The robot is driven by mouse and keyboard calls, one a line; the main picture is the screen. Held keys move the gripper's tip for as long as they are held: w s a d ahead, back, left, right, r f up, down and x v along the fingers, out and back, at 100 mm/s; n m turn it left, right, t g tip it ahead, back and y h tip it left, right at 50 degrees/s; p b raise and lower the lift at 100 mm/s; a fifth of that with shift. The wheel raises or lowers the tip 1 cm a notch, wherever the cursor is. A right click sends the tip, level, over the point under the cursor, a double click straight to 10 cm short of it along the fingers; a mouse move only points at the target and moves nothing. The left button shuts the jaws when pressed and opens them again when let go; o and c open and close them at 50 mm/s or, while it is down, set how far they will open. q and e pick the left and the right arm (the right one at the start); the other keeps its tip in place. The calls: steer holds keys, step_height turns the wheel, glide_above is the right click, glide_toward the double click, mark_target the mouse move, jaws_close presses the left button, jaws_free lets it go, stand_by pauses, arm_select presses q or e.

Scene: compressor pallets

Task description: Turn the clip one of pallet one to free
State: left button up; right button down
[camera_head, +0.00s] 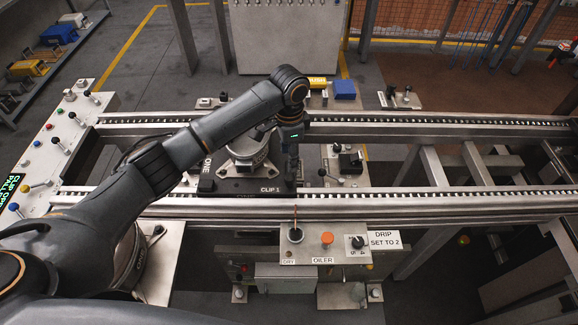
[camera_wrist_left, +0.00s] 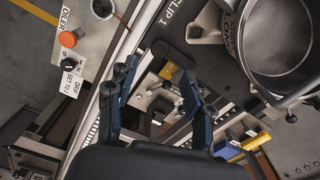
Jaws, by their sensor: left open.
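The pallet's dark plate carries the label CLIP 1 (camera_head: 270,189); the label also shows in the left wrist view (camera_wrist_left: 173,14). A black bar (camera_wrist_left: 172,54), seemingly the clip, lies beside that label, beyond my fingertips. Its exact turn angle is hard to tell. My left gripper (camera_head: 292,178) points down at the pallet's right end, just right of the label, and covers that corner in the head view. In the wrist view my left gripper (camera_wrist_left: 156,82) has its two fingers wide apart with nothing held between them. My right gripper is not in view.
A round metal compressor housing (camera_wrist_left: 280,42) stands on the pallet close by. Conveyor rails (camera_head: 430,203) run along the front and back. The oiler panel (camera_head: 335,245) is in front. A black-knobbed lever (camera_head: 322,173) and block stand right of the gripper. A control panel (camera_head: 62,150) is at left.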

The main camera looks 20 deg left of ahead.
arm_select(q)
steer(key=shift+r, duration=1.5)
